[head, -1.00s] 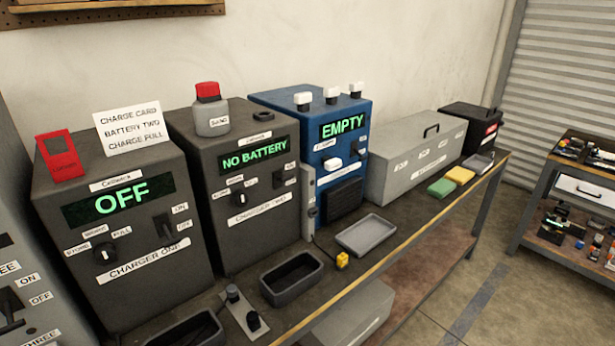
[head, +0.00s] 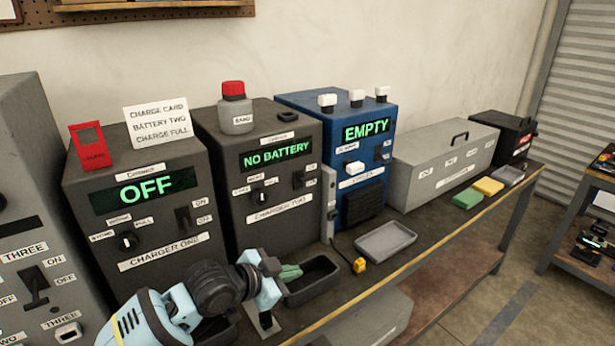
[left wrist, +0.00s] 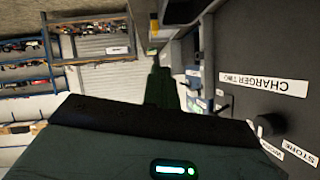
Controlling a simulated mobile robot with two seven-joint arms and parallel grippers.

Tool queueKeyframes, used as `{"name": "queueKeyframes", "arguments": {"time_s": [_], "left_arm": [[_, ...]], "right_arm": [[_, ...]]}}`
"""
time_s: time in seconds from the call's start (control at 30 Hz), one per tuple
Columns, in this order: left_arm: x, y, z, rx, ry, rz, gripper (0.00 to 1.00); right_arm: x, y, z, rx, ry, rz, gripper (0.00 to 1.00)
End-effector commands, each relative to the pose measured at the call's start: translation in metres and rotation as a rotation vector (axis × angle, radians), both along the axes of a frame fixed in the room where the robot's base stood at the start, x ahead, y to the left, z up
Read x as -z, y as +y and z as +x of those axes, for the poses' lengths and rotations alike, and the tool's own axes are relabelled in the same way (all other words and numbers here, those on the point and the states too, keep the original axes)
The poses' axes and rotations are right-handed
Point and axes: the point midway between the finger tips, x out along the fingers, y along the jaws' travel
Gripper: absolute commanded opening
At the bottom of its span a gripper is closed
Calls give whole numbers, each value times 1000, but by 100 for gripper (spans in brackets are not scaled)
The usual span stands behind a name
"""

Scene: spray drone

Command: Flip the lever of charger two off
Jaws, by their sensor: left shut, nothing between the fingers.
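Charger two (head: 262,175) is the dark box in the middle of the bench, and its screen reads NO BATTERY. Its lever (head: 299,178) is at the right of its front, beside a knob (head: 257,194); I cannot tell its position for sure. In the left wrist view, the CHARGER TWO label (left wrist: 263,81) and a knob (left wrist: 268,124) show at the right, with the lever not clearly visible. My right gripper is not in view.
Charger one (head: 140,210), reading OFF, stands left of charger two. The blue unit (head: 345,150), reading EMPTY, stands close at its right. A dark tray (head: 313,282), a grey tray (head: 385,240) and a yellow plug (head: 359,265) lie on the bench in front.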

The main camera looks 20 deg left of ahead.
Motion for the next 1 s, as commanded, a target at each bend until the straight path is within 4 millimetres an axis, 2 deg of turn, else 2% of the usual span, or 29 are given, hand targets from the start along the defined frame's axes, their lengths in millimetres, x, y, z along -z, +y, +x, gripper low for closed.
{"name": "queueKeyframes", "arguments": {"time_s": [0.03, 0.2, 0.4, 0.5, 0.7, 1.0], "left_arm": [[-18, 5, 12, 8, -31, 16, 0], [-75, 21, 42, 29, -111, 56, 0], [-141, 42, 67, 35, -194, 96, 0], [-168, 51, 74, 34, -225, 109, 0], [-197, 62, 79, 31, -259, 123, 0], [-202, 63, 80, 31, -264, 124, 0]], "right_arm": [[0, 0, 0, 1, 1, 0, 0], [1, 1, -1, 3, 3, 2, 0], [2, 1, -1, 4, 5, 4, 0], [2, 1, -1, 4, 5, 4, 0], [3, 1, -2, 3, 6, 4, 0], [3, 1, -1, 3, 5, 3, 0]]}}
